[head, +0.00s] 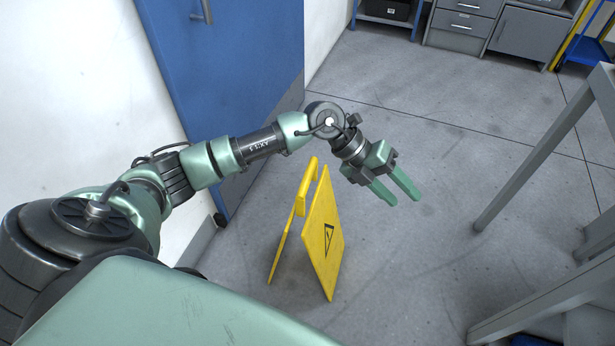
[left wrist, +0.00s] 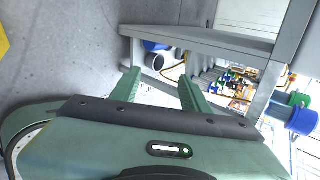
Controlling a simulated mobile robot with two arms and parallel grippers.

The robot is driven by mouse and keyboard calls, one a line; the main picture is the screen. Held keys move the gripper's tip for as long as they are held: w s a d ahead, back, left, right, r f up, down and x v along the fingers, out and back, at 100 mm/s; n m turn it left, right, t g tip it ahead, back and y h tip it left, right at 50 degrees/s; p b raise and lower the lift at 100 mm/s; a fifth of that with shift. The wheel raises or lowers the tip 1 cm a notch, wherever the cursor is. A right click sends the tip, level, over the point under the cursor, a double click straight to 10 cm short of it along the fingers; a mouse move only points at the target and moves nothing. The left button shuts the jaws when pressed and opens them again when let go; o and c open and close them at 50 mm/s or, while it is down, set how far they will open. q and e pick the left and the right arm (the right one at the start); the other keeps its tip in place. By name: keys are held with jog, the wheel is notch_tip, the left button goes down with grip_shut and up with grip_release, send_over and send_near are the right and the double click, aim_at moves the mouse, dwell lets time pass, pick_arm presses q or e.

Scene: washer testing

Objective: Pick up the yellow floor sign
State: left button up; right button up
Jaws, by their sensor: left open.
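The yellow floor sign (head: 323,240) stands upright on the grey floor, its two panels spread in an A shape, with a dark triangle mark on the front panel. In the left wrist view a yellow edge (left wrist: 3,42) at the far left looks like part of it. My left gripper (head: 404,196) is open and empty, above and to the right of the sign's top, apart from it. Its green fingers also show in the left wrist view (left wrist: 158,92), pointing toward a grey table frame. My right gripper is not in view.
A blue door (head: 235,70) is in the white wall at the left. Grey cabinets (head: 470,25) stand at the back. A grey table frame (head: 533,165) is at the right. The floor between the sign and the frame is clear.

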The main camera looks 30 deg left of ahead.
pick_arm(q)
jog(key=w+a+f+g+y, duration=0.1)
jog(key=a+f+y, duration=0.15)
jog(key=a, duration=0.45)
jog(key=a+f+y, duration=0.1)
jog(key=a+y, duration=0.3)
jog(key=a, duration=0.4)
jog(key=r+n+g+y, duration=0.1)
jog(key=n+y, duration=0.1)
jog(key=y, duration=0.1)
send_over(307, 175)
jog(key=shift+w+a+r, duration=0.1)
jog(key=shift+w, duration=0.15)
jog(key=f, duration=0.4)
jog(key=f+b, duration=0.1)
jog(key=f, duration=0.1)
jog(key=shift+s+f, duration=0.2)
jog(key=shift+s, duration=0.05)
jog(key=shift+f, duration=0.5)
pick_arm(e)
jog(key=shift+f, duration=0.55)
pick_arm(q)
grip_shut()
jog(key=shift+w+r, duration=0.1)
jog(key=shift+r, duration=0.05)
